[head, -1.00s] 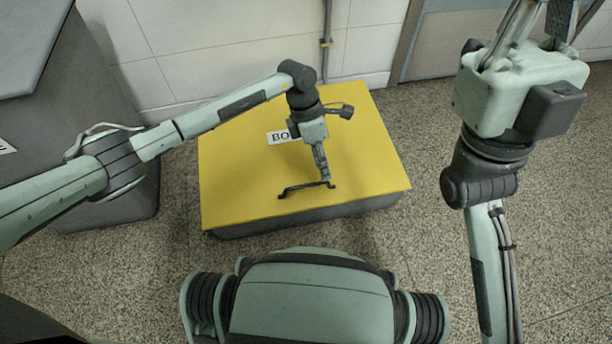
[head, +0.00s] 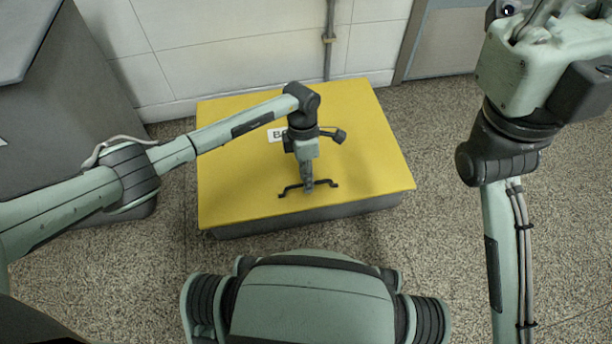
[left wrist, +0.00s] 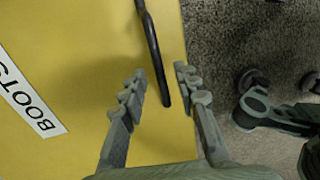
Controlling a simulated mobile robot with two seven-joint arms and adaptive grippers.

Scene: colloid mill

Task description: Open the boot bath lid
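The boot bath lid (head: 235,190) is a yellow panel lying flat on a grey box on the floor. It also shows in the left wrist view (left wrist: 70,60). A dark bar handle (head: 328,184) runs along the lid near its front edge.
A white label (head: 275,136) lies on the lid, partly hidden by my left arm. A grey cabinet (head: 70,110) stands at the left. A tiled wall (head: 240,45) with a pipe (head: 329,40) is behind the box. Speckled floor (head: 420,140) is clear to the right.

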